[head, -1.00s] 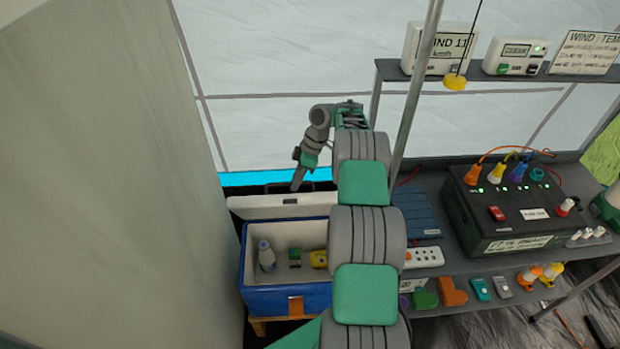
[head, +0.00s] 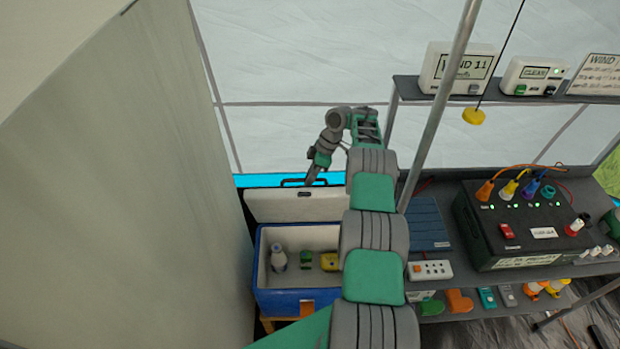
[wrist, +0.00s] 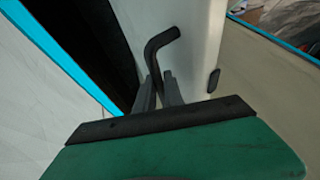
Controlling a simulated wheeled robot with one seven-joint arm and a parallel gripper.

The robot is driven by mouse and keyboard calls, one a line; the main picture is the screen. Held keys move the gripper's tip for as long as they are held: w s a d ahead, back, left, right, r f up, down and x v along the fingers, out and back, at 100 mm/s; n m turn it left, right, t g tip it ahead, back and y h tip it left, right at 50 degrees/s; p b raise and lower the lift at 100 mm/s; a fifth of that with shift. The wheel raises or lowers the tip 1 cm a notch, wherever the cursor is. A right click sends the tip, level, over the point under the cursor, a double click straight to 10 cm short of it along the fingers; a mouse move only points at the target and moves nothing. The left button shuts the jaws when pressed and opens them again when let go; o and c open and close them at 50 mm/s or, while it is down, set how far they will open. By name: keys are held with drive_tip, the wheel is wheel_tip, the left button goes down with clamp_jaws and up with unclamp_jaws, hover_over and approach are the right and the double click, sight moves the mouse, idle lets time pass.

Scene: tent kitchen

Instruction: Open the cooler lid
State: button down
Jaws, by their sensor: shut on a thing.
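The cooler is a blue box (head: 285,302) with a white inside, low in the middle of the head view. Its pale lid (head: 290,204) stands raised behind the box, inner face toward the camera. A dark bar handle (head: 293,182) shows at the lid's top edge, and it also shows in the wrist view (wrist: 160,46). My gripper (head: 309,182) is at that handle. In the wrist view the fingers (wrist: 159,90) are close together around the handle's lower part, with the pale lid beside them.
A bottle (head: 278,258), a green item (head: 306,260) and a yellow item (head: 330,261) are in the cooler. A large pale panel (head: 140,190) stands close on the left. A shelf unit with a power box (head: 530,228) and a power strip (head: 430,270) is on the right.

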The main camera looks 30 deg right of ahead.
drive_tip(key=shift+s+a+f, duration=0.1)
drive_tip(key=shift+a+f, duration=0.1)
drive_tip(key=shift+f, duration=0.1)
